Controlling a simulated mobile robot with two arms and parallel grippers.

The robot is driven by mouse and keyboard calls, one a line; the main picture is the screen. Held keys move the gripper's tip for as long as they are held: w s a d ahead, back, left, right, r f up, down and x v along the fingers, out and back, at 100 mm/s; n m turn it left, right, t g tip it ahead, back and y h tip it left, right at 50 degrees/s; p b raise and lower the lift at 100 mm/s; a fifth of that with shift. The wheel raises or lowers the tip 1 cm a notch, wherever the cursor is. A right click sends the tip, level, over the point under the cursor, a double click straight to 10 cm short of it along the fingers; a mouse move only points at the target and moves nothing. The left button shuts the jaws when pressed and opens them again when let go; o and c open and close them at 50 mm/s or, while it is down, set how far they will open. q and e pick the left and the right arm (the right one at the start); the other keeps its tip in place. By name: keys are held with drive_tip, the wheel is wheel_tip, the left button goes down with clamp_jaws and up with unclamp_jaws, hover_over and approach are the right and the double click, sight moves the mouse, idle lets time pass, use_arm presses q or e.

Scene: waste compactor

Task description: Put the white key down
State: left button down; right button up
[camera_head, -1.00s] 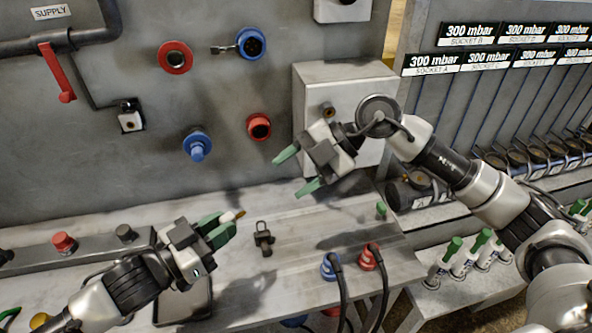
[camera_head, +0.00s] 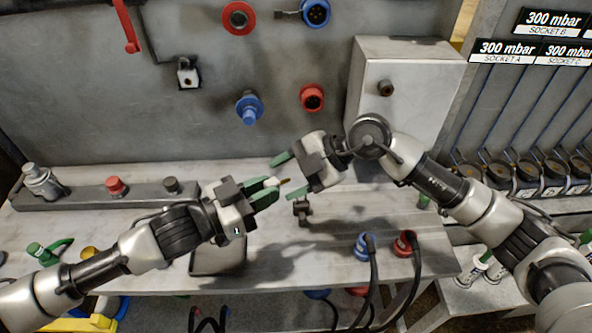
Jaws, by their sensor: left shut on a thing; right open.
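My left gripper (camera_head: 268,190) is shut on the white key, at the middle of the view above the bench (camera_head: 340,262). Only a small pale part and the brass-coloured tip (camera_head: 285,181) of the white key show past the green fingertips; the rest is hidden in the jaws. The tip points right. My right gripper (camera_head: 288,175) is open, its green fingers facing left, close to the key's tip. I cannot tell whether the tip lies between those fingers in depth.
A dark tray (camera_head: 217,268) is below my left arm. Blue (camera_head: 364,247) and red (camera_head: 404,243) plugs with black cables are at the front right. A grey box (camera_head: 405,100) is behind my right arm.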

drive_tip(key=shift+c, duration=0.4)
drive_tip(key=c, duration=0.8)
use_arm(q)
drive_tip(key=c, duration=1.4)
unclamp_jaws()
use_arm(e)
drive_tip(key=shift+c, duration=0.3)
use_arm(q)
drive_tip(key=shift+o, duration=1)
use_arm(e)
clamp_jaws()
use_arm(q)
drive_tip(key=shift+o, duration=1.3)
